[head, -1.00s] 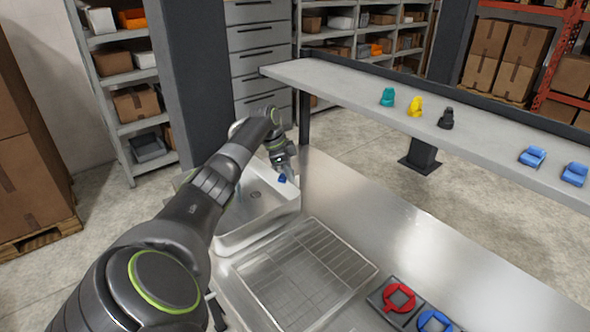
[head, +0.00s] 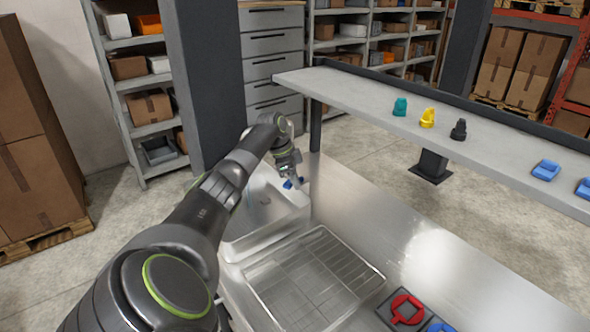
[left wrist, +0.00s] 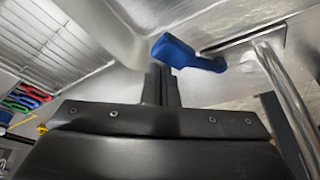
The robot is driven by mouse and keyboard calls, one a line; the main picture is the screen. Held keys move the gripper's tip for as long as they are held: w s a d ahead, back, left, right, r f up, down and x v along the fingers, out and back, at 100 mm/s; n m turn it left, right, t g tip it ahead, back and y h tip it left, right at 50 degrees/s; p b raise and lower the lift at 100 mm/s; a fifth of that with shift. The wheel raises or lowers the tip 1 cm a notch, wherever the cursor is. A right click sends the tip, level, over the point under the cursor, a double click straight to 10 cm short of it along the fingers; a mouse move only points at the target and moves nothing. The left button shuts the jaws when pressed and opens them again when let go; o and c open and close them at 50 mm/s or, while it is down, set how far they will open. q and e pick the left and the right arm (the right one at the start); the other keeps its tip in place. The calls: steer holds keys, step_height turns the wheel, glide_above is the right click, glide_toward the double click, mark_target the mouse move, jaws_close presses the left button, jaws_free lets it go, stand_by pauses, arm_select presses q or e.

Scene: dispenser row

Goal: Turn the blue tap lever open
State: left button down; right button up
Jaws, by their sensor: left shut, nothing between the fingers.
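The blue tap lever (left wrist: 188,54) shows large in the left wrist view, just beyond the fingertips of my left gripper (left wrist: 160,72). The fingers are together with nothing between them, and their tips overlap the lever's near side in the picture; I cannot tell whether they touch it. In the head view the lever (head: 293,183) is a small blue piece beside my left gripper (head: 289,174), above the sink's far right rim. A metal pipe (left wrist: 284,95) runs down to the right of the lever in the left wrist view. My right gripper is not in view.
The steel sink basin (head: 264,232) lies under my left arm. A wire drying rack (head: 312,280) is on the counter nearer to me. A red ring-shaped piece (head: 396,318) sits at the front right. A raised shelf (head: 360,98) holds several small coloured items.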

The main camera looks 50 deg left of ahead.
arm_select(q)
step_height(320, 180, up, 10)
steer(key=b, duration=0.1)
steer(key=shift+d+f, duration=0.2)
steer(key=shift+d, duration=0.1)
steer(key=shift+w, duration=0.1)
